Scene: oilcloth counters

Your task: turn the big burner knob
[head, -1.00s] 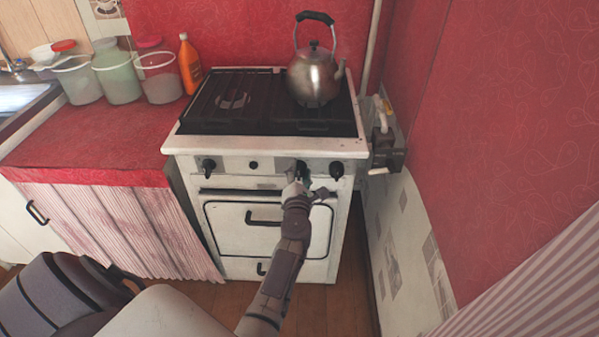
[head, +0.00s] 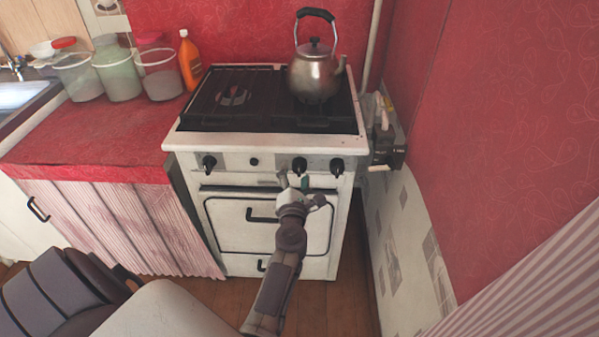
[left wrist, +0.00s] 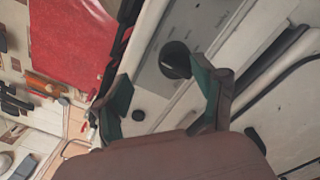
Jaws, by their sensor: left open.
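The stove's front panel carries black knobs. One large knob (head: 300,165) is right of the panel's middle, and it also shows in the left wrist view (left wrist: 175,60). My left gripper (head: 298,182) is just below and in front of this knob in the head view. In the left wrist view its green-padded fingers (left wrist: 164,80) are spread and empty, with the knob beyond the gap, closer to the right fingertip. I see no contact. Other large knobs are at the far left (head: 209,163) and far right (head: 337,167). My right gripper is not in view.
A small black control (head: 253,162) sits left of the faced knob. A metal kettle (head: 314,75) stands on the stove top. The oven door handle (head: 262,215) is below the panel. The red counter (head: 95,135) is left, and a patterned wall is close on the right.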

